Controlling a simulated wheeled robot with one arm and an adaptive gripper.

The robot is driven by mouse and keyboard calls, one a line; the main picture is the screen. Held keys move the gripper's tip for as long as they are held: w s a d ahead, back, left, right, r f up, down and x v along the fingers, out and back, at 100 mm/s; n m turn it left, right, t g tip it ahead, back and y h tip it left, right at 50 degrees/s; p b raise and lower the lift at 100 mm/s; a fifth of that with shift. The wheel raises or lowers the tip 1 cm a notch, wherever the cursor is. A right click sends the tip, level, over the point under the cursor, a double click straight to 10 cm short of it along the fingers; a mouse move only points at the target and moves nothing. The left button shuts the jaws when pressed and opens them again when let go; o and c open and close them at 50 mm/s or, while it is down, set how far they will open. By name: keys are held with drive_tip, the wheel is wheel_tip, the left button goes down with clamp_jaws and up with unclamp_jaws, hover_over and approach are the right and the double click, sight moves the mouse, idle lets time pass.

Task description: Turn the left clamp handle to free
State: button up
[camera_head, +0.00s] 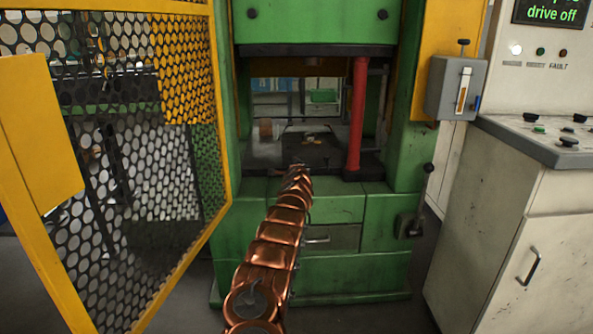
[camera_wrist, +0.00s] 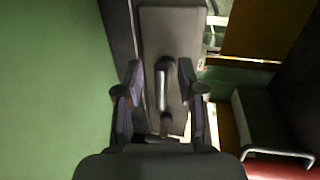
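In the wrist view a dark handle with a bright edge (camera_wrist: 161,86) stands out in front of a grey plate; it looks like the clamp handle. My gripper (camera_wrist: 160,72) is open, with one finger on either side of the handle. Gaps show between the handle and both fingers, and I cannot tell how deep it sits between them. In the head view my copper-coloured arm reaches into the opening of the green press (camera_head: 315,207). My gripper and the clamp handle cannot be made out there.
A red column (camera_head: 357,115) stands right of my arm in the press opening. A yellow mesh door (camera_head: 222,100) hangs open on the left. A control cabinet (camera_head: 500,225) stands on the right, its screen (camera_head: 550,12) reading "drive off". A black lever (camera_head: 424,188) is on the press's right front.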

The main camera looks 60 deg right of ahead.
drive_tip(key=shift+v, duration=2.9)
drive_tip(key=shift+s+a, duration=0.2)
drive_tip(key=shift+s, duration=0.05)
